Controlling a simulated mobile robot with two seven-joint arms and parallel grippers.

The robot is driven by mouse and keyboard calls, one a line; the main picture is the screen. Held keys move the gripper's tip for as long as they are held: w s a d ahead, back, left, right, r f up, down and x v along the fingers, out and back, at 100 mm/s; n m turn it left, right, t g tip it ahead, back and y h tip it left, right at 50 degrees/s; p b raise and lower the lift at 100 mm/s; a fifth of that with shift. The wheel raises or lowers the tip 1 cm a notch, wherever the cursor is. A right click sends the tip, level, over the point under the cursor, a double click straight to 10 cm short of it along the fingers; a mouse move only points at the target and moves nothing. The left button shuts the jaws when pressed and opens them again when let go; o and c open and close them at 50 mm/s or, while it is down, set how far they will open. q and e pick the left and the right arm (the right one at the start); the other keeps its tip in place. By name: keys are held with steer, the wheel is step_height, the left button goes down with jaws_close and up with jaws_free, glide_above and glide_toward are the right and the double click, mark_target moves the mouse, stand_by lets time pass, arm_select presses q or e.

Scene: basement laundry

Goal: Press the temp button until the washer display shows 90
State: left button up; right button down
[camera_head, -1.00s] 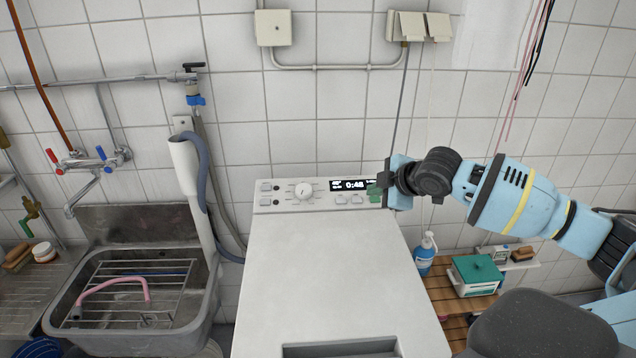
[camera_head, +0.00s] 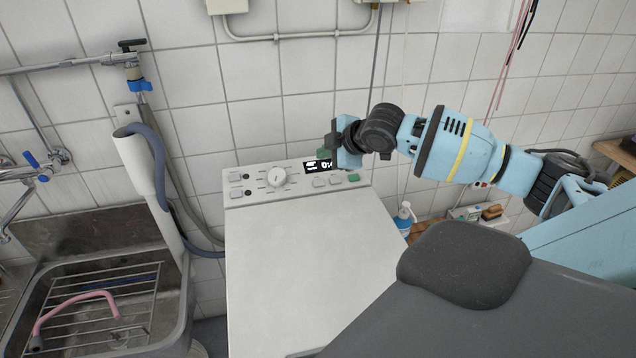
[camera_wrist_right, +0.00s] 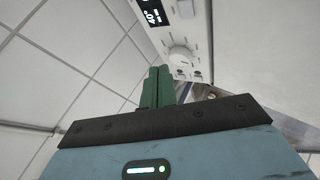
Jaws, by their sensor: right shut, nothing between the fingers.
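The white washer (camera_head: 290,255) stands in the middle of the head view, its control panel (camera_head: 236,200) along the back edge. The dark display (camera_head: 311,168) shows light digits, partly covered by my right gripper. In the wrist view the display (camera_wrist_right: 183,9) shows at a slant and seems to read 40. A round dial (camera_head: 277,177) and small buttons (camera_head: 319,183) sit on the panel; labels are unreadable, so I cannot tell which is temp. My right gripper (camera_head: 322,155), with green fingers (camera_wrist_right: 157,88), is shut and empty, above the panel's back edge near the display. My left gripper is out of view.
A tiled wall (camera_head: 290,95) rises close behind the washer. A metal sink (camera_head: 85,240) with a rack and pink hose stands at left, beside a grey drain hose (camera_head: 165,190). A blue-and-white bottle (camera_head: 403,220) stands right of the washer.

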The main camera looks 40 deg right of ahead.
steer(key=b, duration=0.5)
glide_toward(313, 180)
steer(key=w, duration=0.4)
steer(key=shift+a+f, duration=0.1)
steer(key=shift+f, duration=0.3)
steer(key=shift+w+f, duration=0.15)
steer(key=shift+f, duration=0.4)
steer(key=shift+w+f, duration=0.15)
steer(key=shift+f, duration=0.15)
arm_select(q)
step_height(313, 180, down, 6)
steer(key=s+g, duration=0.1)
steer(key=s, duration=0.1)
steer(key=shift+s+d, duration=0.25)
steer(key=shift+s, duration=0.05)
arm_select(e)
steer(key=shift+d, duration=0.2)
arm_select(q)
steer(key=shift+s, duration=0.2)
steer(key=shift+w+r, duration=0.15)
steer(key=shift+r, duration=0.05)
arm_select(e)
steer(key=shift+w+f, duration=0.1)
steer(key=shift+f, duration=0.25)
